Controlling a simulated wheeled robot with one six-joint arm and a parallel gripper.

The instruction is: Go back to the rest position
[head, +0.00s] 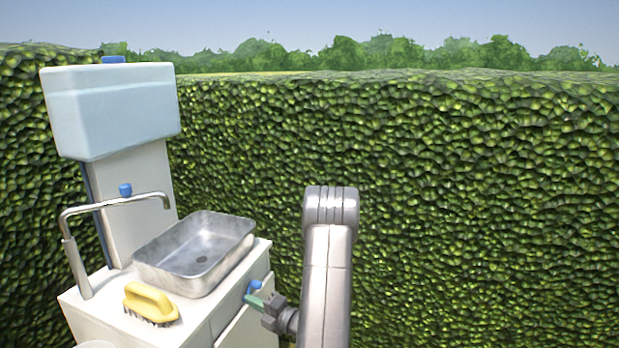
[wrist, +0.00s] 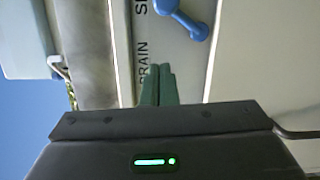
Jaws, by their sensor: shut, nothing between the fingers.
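My gripper (head: 256,301) is low in the head view, in front of the white sink cabinet (head: 228,318). In the wrist view my gripper (wrist: 159,72) shows two green fingers pressed together, with nothing between them. A blue handle (wrist: 183,20) on the cabinet front is just beyond the fingertips in the wrist view, apart from them in that picture. It also shows beside the fingers in the head view (head: 254,285). My grey arm link stands upright right of the gripper.
A metal basin (head: 195,262) with a drain hole sits on the cabinet top. A yellow-handled brush (head: 150,302) lies in front of it. A tall faucet (head: 75,245) and a pale blue tank (head: 112,110) stand at left. A green hedge (head: 480,190) closes the back.

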